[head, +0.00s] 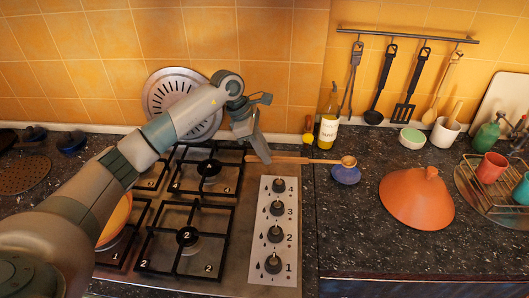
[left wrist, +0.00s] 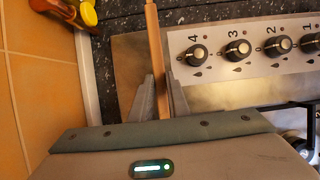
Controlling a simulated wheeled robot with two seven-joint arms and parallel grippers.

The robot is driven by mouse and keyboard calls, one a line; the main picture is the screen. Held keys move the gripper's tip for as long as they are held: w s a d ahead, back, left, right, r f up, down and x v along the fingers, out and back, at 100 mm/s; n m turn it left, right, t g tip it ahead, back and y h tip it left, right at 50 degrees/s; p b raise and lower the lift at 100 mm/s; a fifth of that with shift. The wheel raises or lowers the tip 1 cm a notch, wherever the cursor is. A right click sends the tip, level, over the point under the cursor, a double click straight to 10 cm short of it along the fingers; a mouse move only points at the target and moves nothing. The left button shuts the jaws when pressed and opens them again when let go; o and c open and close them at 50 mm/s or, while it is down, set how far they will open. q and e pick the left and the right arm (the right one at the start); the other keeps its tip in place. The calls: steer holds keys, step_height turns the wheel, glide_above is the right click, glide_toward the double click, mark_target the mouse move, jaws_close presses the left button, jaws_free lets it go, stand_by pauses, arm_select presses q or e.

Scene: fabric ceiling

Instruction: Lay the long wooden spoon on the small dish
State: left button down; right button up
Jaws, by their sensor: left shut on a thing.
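My left gripper (head: 258,154) is shut on the handle of the long wooden spoon (head: 305,160), over the right back part of the hob. The spoon lies about level and points right. Its round head overlaps the small blue dish (head: 346,177) on the dark counter; I cannot tell whether it touches the dish or hangs just above. In the left wrist view the spoon handle (left wrist: 155,50) runs between the two fingers (left wrist: 163,98); its head and the dish are out of that view. My right gripper is not in view.
The gas hob (head: 220,258) with its knobs (head: 276,209) lies under my left arm. An orange cone-shaped lid (head: 416,200) stands right of the dish. A bottle (head: 329,120) stands behind the dish near the wall. Counter in front of the dish is clear.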

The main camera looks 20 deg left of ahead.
arm_select(q)
steer(key=shift+f, duration=0.1)
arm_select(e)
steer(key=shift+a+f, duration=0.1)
arm_select(q)
steer(key=c, duration=1.6)
jaws_free()
